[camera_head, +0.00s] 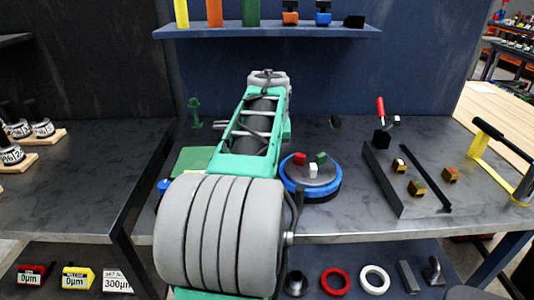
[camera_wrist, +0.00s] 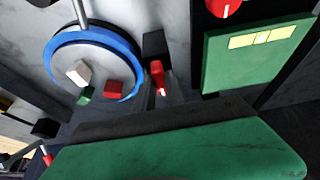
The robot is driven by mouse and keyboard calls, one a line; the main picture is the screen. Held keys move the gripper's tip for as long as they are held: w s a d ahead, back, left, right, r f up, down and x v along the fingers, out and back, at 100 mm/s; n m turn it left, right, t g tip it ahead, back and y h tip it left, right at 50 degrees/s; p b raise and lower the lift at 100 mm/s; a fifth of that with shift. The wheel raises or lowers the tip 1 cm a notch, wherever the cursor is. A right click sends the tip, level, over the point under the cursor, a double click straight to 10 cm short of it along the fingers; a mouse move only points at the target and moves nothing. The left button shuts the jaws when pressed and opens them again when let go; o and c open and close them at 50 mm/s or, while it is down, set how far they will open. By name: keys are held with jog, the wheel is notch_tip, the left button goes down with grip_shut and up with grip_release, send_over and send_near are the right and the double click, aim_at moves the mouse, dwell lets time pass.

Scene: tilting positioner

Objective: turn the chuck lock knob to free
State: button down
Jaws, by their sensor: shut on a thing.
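A small red knob (camera_wrist: 157,78) with a pale mark stands beside the round chuck with a blue rim (camera_wrist: 62,42) in the wrist view. It looks like the chuck lock knob; its exact setting is hard to read. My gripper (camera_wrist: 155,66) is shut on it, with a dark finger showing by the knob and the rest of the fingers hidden. The chuck with a blue rim also shows in the head view (camera_head: 330,192), carrying a red, a white and a green block. In the head view my arm hides the knob and the gripper.
A green panel (camera_wrist: 250,68) with a yellow label lies right of the chuck in the wrist view; another red knob (camera_wrist: 225,8) is above it. In the head view, a rail fixture (camera_head: 384,182) with brass blocks and a red-handled clamp (camera_head: 380,107) stand to the right.

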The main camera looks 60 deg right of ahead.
jog(key=shift+r, duration=0.1)
dwell(0.3)
jog(key=c, duration=1.4)
grip_release()
jog(key=v, duration=0.7)
jog(key=shift+r, duration=0.3)
jog(key=shift+a, duration=0.1)
